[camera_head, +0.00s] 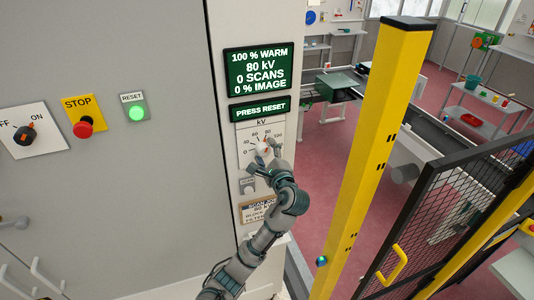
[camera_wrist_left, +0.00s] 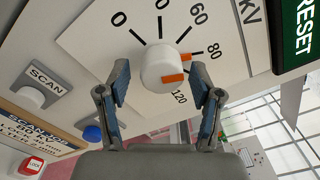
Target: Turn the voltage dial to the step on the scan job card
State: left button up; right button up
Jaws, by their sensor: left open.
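The voltage dial (camera_head: 263,147) is on the tall panel, with a kV scale around it. In the left wrist view its white knob (camera_wrist_left: 158,66) has orange marks, with one pointing at about 80. My left gripper (camera_head: 268,152) is at the dial; in the wrist view its open fingers (camera_wrist_left: 160,72) stand on either side of the knob, with gaps showing. The display (camera_head: 259,68) reads 100 % warm, 80 kV, 0 scans, 0 % image. The scan job card (camera_head: 258,210) below is partly covered by my arm; its line seems to read 80 kV. My right gripper is out of view.
A press-reset sign (camera_head: 259,110) is above the dial, and a scan button (camera_wrist_left: 29,97) is below it. A green-lit reset button (camera_head: 136,113), a red stop button (camera_head: 84,127) and an off/on switch (camera_head: 25,134) are at left. A yellow post (camera_head: 372,150) stands close at right.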

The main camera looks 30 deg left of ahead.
pick_arm(q)
jog(key=shift+s+d, duration=0.15)
jog(key=shift+s, duration=0.1)
jog(key=v, duration=1.1)
jog(key=shift+d, duration=0.35)
jog(key=shift+a+f, duration=0.1)
jog(key=shift+a, duration=0.05)
